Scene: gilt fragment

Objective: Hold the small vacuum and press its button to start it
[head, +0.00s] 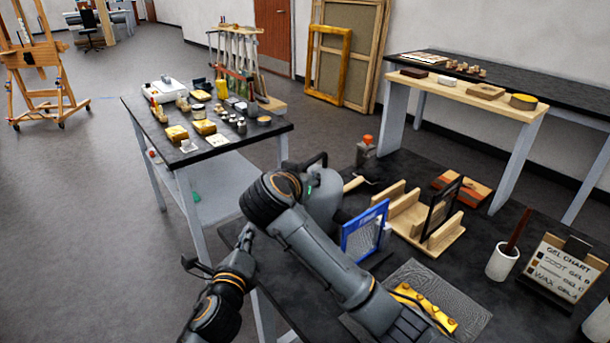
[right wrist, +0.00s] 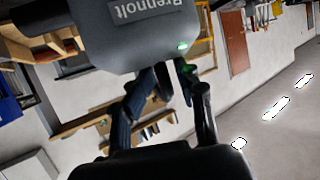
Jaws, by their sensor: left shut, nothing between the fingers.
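The small vacuum (head: 325,208) is a grey rounded body with a dark handle and a small green light. In the head view it is partly behind my right arm, above the near table's left end. In the right wrist view the vacuum (right wrist: 135,40) fills the top, with a "Brennolt" label and the lit green spot. My right gripper (right wrist: 174,72) has its fingers closed in at the vacuum's lower part; the exact contact is hard to see. My left gripper (head: 247,234) is shut and empty, left of and below the vacuum, apart from it.
The near dark table (head: 400,170) bears a blue-framed screen (head: 365,232), a wooden rack (head: 408,212), a white cup (head: 503,262), a chart stand (head: 560,272) and a yellow piece (head: 425,308). A cluttered table (head: 275,128) stands behind. Floor at left is free.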

